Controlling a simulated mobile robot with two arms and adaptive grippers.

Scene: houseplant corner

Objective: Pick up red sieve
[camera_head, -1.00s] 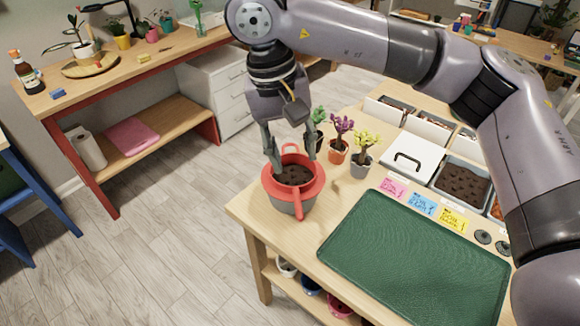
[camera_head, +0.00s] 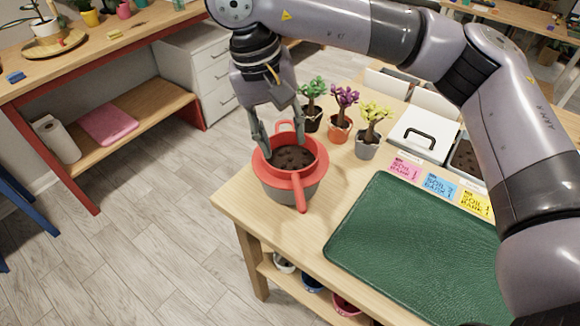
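The red sieve (camera_head: 316,165) rests on top of a grey pot (camera_head: 286,197), with dark soil (camera_head: 291,158) showing inside its ring. One red handle points toward the front and a red loop stands at its back. My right gripper (camera_head: 283,146) is pointing down over the sieve, fingers apart. One finger is at the left inner side of the rim, the other near the back right. I cannot tell whether either touches it. My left gripper is not in view.
Three small potted plants, green (camera_head: 313,118), purple (camera_head: 341,127) and yellow (camera_head: 368,145), stand just behind the sieve. A green mat (camera_head: 420,240) and coloured cards (camera_head: 440,186) lie to the right. The table's left edge is close to the pot.

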